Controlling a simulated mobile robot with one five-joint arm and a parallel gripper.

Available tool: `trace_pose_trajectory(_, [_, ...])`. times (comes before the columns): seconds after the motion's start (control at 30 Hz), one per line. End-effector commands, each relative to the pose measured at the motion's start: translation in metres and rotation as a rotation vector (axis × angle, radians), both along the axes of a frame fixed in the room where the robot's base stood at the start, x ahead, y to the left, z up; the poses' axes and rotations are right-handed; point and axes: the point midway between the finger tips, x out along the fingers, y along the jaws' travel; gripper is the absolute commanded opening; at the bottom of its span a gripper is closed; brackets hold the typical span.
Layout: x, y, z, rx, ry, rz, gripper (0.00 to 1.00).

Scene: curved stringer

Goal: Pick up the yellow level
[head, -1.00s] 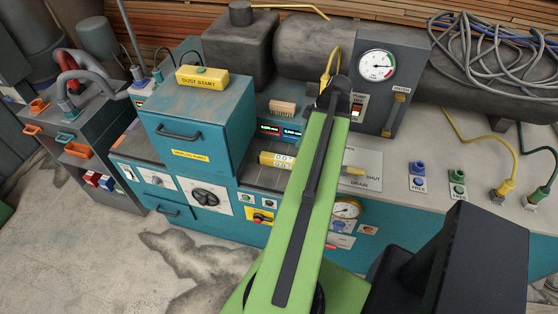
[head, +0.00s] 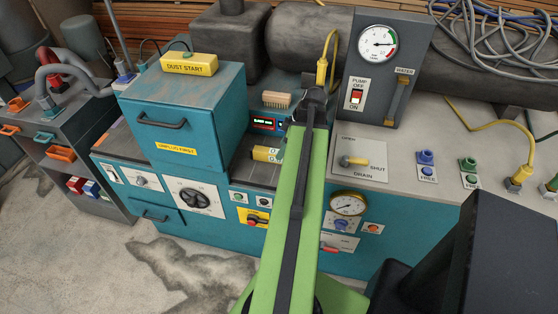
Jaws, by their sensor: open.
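A yellow block with a white readout face (head: 264,154), which looks like the level, lies on the dark top of the teal bench, to the right of the teal drawer box. My green arm link crosses in front of its right end and hides part of it, including most of the readout. My gripper is not visible; the arm runs up the picture to a dark joint and hides what is beyond it.
A wooden brush (head: 277,99) and a red display (head: 265,124) sit behind the block. The teal drawer box (head: 186,118) stands close on its left.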

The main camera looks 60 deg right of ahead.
Motion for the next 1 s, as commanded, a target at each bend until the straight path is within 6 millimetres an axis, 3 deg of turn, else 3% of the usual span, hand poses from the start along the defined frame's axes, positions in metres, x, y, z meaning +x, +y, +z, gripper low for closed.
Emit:
trace_pose_trajectory(0.03, [0.003, 0.000, -0.015, 0.000, 0.000, 0.001, 0.56])
trace_pose_trajectory(0.2, [0.014, 0.002, -0.042, -0.001, 0.000, 0.002, 0.56])
trace_pose_trajectory(0.47, [0.016, 0.003, -0.039, 0.000, 0.000, 0.001, 0.56])
trace_pose_trajectory(0.9, [0.016, 0.003, -0.039, -0.001, 0.000, 0.002, 0.00])
trace_pose_trajectory(1.0, [0.017, 0.003, -0.039, -0.001, 0.000, 0.002, 0.00])
